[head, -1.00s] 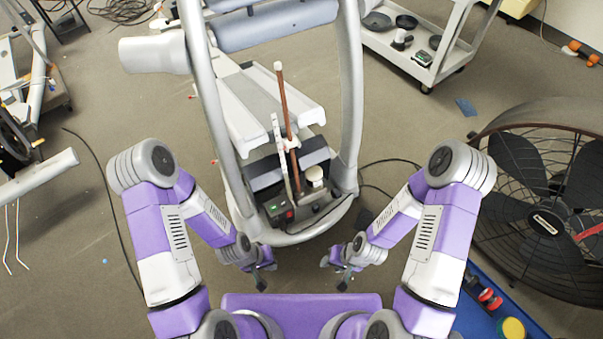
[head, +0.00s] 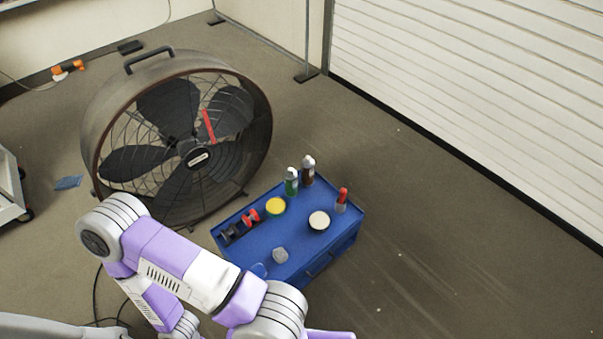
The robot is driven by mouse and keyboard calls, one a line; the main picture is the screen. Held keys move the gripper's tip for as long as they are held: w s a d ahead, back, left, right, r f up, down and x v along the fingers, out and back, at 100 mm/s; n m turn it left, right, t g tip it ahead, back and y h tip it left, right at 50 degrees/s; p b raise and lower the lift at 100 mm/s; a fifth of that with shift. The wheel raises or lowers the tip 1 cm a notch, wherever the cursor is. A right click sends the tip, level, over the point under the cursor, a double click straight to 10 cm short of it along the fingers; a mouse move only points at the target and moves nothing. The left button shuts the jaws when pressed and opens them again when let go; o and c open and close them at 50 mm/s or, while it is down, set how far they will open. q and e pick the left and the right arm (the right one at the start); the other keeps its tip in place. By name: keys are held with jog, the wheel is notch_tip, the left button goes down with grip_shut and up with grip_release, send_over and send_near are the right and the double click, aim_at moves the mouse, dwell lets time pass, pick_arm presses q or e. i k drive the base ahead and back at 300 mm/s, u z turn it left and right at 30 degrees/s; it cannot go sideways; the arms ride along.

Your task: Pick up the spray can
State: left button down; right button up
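Two upright cans stand side by side at the far edge of the blue toolbox: a green can with a pale top (head: 291,182) and a dark brown can with a grey top (head: 308,171). A smaller grey container with a red top (head: 342,200) stands at the box's right corner. I cannot tell for sure which is the spray can. My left gripper is not in view either.
The blue toolbox (head: 298,245) also bears a yellow-topped tin, a white-lidded tin (head: 319,220), red-and-black items and a small clear piece. A large round fan (head: 190,140) stands behind it to the left. Floor to the right is clear, up to a white shutter (head: 480,90).

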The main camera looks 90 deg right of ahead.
aim_at(307, 168)
jog(key=z, duration=4.6)
jog(key=i, duration=2.85)
jog(key=u, duration=3.1)
